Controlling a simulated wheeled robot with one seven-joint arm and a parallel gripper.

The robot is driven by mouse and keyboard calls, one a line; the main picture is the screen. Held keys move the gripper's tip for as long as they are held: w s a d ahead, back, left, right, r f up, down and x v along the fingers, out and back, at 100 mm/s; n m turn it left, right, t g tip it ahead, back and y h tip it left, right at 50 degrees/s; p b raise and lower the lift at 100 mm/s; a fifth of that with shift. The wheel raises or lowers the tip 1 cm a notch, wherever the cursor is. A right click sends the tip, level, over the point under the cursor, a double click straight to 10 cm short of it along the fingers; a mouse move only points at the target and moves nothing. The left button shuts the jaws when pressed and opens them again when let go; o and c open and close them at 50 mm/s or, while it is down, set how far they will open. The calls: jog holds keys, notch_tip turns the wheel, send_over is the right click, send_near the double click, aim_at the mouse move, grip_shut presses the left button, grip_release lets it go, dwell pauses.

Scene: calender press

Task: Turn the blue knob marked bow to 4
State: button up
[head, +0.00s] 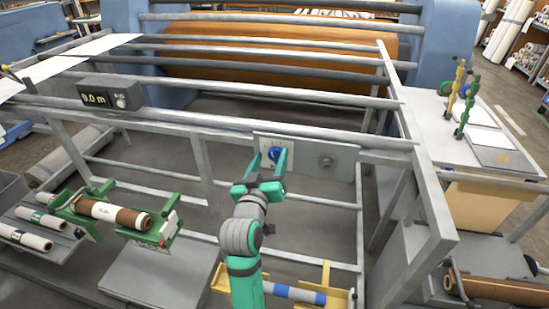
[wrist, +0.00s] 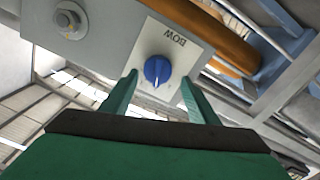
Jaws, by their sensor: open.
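The blue knob (head: 273,153) sits on a pale plate (head: 262,144) on the machine's front rail in the head view. In the wrist view the blue knob (wrist: 158,71) has a white pointer line, and the plate (wrist: 140,47) carries the word BOW, seen upside down. The scale figures are too small to read. My gripper (head: 267,162) is open, its two green fingers pointing at the knob. In the wrist view my gripper (wrist: 158,90) has one finger on each side below the knob, apart from it, with nothing between them.
A grey round fitting (head: 326,161) is on the same panel, right of the knob; it also shows in the wrist view (wrist: 68,20). Long grey bars (head: 250,128) run above the panel. A green stand with a brown roll (head: 118,214) is at left. A yellow cradle (head: 336,298) stands below.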

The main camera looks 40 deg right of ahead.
jog(key=shift+s+d, duration=0.15)
jog(key=shift+d, duration=0.1)
jog(key=c, duration=1)
jog(key=shift+d, duration=0.25)
jog(key=shift+a, duration=0.2)
jog(key=shift+c, duration=0.2)
jog(key=shift+s+d, duration=0.1)
jog(key=shift+d, duration=0.05)
jog(key=shift+w+a+m, duration=0.25)
jog(key=shift+a+m, duration=0.05)
jog(key=shift+a, duration=0.15)
